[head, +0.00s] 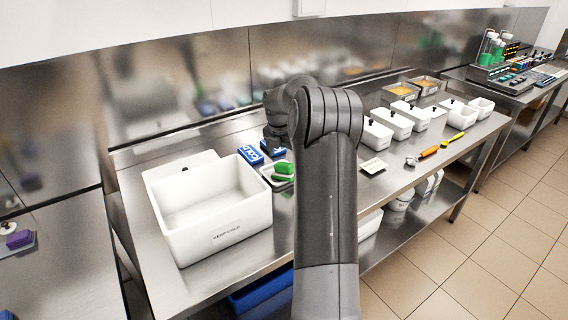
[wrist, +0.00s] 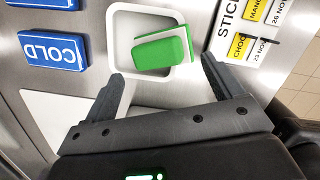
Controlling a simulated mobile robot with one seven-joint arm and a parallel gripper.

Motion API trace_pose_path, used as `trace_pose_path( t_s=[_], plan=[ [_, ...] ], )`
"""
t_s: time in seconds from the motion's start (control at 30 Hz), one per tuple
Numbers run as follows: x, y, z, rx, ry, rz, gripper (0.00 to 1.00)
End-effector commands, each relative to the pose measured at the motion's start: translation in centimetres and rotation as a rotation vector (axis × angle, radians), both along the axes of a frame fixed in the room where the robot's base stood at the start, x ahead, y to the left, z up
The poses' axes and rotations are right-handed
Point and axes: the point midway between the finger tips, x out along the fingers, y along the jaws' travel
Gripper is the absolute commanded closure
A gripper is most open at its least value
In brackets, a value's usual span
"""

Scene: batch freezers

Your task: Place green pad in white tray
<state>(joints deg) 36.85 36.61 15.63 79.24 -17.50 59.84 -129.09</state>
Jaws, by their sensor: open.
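The green pad (wrist: 159,56) lies in a small, shallow light-rimmed tray (wrist: 122,17) with a grey inside. A thin green edge with a pale strip shows just behind the pad. In the head view the pad (head: 284,168) and small tray (head: 267,172) sit right of a large, deep white tray (head: 222,231) with lettering on its front, which looks empty. My gripper (wrist: 160,75) is open and empty, its fingers spread either side of the pad's near end. Whether they touch it cannot be told. My arm hides the gripper in the head view.
Blue COLD packs (wrist: 53,51) lie left of the small tray, and a card with yellow labels (wrist: 252,30) lies right of it. Several white lidded tubs (head: 396,122) and an orange-handled tool (head: 428,152) are further right. The steel counter's front edge is close.

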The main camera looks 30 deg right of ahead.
Motion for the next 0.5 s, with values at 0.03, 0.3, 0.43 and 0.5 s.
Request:
trace_pose_path(
  t_s=[0.03,0.3,0.43,0.5],
  plan=[
    [0.0,0.2,1.3,-0.001,-0.004,-0.001,0.15],
    [-0.3,0.8,6.3,-0.002,-0.002,0.001,0.15],
    [-0.5,1.1,7.4,0.000,0.000,0.000,0.15],
    [-0.6,1.5,8.0,-0.002,-0.005,-0.011,0.15]
  ],
)
